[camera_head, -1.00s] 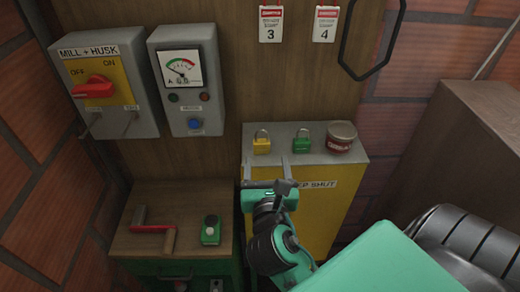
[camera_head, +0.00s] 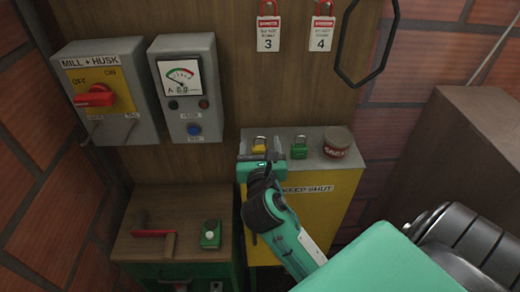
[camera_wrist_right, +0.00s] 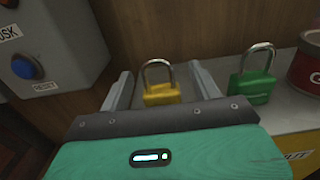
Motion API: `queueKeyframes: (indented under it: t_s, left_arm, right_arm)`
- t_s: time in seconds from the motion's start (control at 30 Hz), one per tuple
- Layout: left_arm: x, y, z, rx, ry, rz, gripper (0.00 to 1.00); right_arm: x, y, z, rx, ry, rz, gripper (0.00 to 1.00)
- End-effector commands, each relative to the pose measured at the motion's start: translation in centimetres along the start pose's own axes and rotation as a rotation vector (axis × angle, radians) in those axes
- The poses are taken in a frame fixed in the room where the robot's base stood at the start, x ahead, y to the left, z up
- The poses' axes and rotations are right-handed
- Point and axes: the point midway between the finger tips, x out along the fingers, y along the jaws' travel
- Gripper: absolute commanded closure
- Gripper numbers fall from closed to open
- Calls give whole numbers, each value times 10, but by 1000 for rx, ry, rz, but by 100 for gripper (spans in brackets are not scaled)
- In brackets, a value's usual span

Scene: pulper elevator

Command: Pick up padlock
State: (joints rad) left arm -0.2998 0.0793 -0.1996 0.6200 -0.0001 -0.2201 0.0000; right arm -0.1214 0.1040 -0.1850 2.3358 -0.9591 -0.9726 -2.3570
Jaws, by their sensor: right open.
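A yellow padlock (camera_head: 259,144) stands upright, shackle up, on the grey top of the yellow cabinet (camera_head: 318,212). A green padlock (camera_head: 299,147) stands to its right. My right gripper (camera_head: 258,157) is open at the cabinet top's front-left edge, by the yellow padlock. In the right wrist view the yellow padlock (camera_wrist_right: 161,88) shows between the two spread fingers, with its lower part hidden by my gripper body. I cannot tell whether a finger touches it. The green padlock (camera_wrist_right: 254,80) is outside the right finger. My left gripper does not show.
A red tin (camera_head: 338,143) stands right of the green padlock. The wooden back wall is close behind, with red-and-white tags (camera_head: 269,32) above. Grey switch boxes (camera_head: 190,90) hang at left. A lower bench (camera_head: 150,190) holds a red-bladed tool and a green device (camera_head: 210,233).

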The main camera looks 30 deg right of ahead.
Motion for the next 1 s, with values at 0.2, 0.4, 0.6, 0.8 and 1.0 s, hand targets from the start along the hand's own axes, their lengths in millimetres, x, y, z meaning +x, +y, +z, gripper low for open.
queueKeyframes:
  t_s: [0.2, 0.4, 0.6, 0.8, 1.0]
  left_arm:
    - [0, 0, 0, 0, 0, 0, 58]
    - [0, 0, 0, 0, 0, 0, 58]
    - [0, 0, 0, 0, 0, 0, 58]
    - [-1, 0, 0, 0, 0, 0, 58]
    - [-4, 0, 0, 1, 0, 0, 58]
  right_arm:
    - [0, 0, 0, 0, 0, 0, 70]
    - [0, 0, 0, 0, -1, 0, 87]
    - [0, 0, 2, 0, -1, -1, 87]
    - [0, 0, 19, 2, -4, -1, 87]
    - [0, 0, 63, 5, -9, 1, 87]
